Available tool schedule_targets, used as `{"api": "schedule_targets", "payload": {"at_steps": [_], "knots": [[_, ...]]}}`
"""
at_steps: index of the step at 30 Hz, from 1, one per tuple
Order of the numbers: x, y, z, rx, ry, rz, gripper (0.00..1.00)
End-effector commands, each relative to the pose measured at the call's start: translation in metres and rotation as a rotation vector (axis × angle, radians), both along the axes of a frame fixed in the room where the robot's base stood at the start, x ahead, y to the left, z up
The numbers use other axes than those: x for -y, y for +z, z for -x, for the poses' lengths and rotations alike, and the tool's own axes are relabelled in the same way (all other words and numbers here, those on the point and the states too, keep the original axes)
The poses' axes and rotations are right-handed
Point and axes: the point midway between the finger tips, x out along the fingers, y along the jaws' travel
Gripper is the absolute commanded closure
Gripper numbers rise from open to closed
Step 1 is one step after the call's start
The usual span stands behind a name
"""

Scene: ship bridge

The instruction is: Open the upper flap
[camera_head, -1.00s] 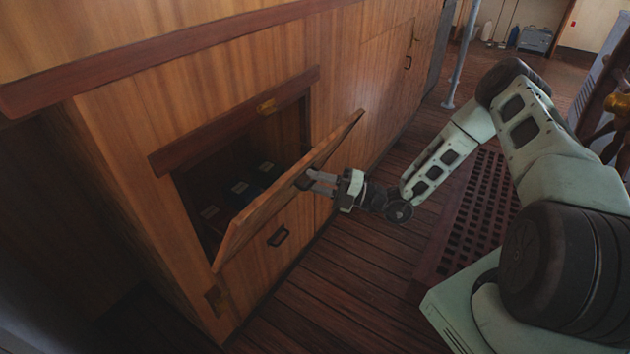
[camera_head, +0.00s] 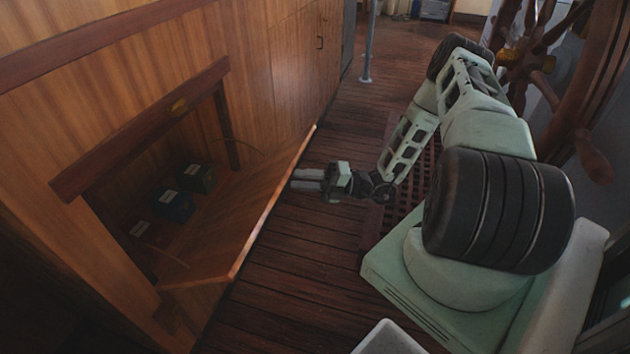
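The upper flap (camera_head: 262,215) is a wooden panel hinged along its lower edge. It is swung far down, close to level, and juts out from the cabinet opening. My gripper (camera_head: 295,180) is at the outer edge of the flap, on its right, with its fingers pointing left toward it. The flap's handle is hidden on its outer face. The fingertips end right at the flap's edge, and I cannot tell whether they touch it or hold the handle. The finger gap is too small to read.
Inside the compartment stand several dark boxes, among them a blue one (camera_head: 174,205) and a green one (camera_head: 197,178). A wooden rail (camera_head: 140,132) runs above the opening. A ship's wheel (camera_head: 540,60) stands at the upper right.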

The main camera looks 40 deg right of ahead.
Motion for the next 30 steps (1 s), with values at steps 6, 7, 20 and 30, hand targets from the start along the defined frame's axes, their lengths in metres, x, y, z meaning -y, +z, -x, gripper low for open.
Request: {"api": "schedule_targets", "payload": {"at_steps": [6, 7, 20, 30], "knots": [[0.020, -0.006, 0.015, 0.001, -0.001, -0.001, 0.70], [0.021, -0.006, 0.016, 0.001, -0.001, -0.001, 0.70], [0.025, -0.008, 0.018, 0.000, -0.001, -0.002, 0.70], [0.038, -0.023, 0.026, 0.001, -0.001, -0.001, 0.70]]}}
